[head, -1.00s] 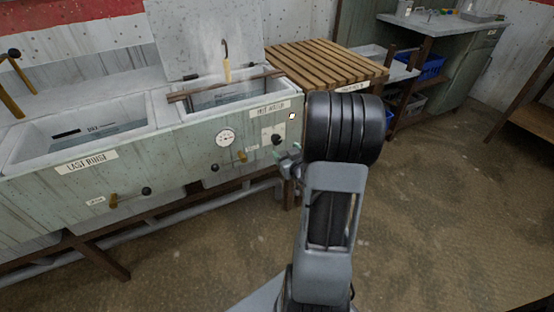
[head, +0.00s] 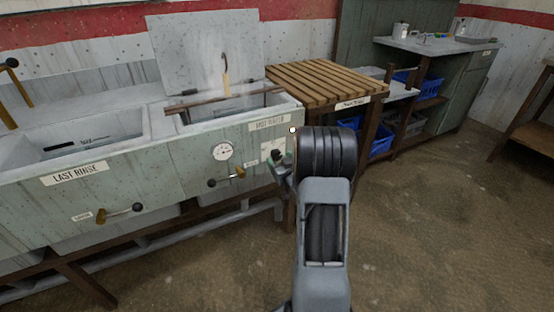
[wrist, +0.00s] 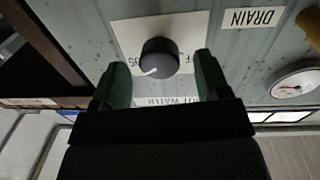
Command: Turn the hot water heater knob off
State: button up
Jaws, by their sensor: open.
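The hot water heater knob (wrist: 160,58) is round and black, with a white pointer mark, on a white plate (wrist: 128,32) on the grey-green panel. The wrist view is upside down, and there the pointer slants to the lower left. The plate's lettering is partly covered. My gripper (wrist: 160,70) is open, with one green finger on each side of the knob and gaps showing on both sides. How deep the fingers reach is unclear. In the head view my gripper (head: 283,168) is at the panel's right end, below the HOT WATER label (head: 268,125), and my arm hides part of it.
A round gauge (head: 223,152) and a drain handle (head: 227,177) are left of the knob on the panel. An open tub with a raised lid (head: 205,45) stands above. A slatted wooden table (head: 325,82) stands right of it. Floor (head: 430,220) to the right is clear.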

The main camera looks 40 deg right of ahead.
jog(key=shift+w+d, duration=0.25)
jog(key=shift+w, duration=1)
jog(key=shift+c, duration=0.4)
jog(key=c, duration=0.8)
jog(key=shift+c, duration=0.2)
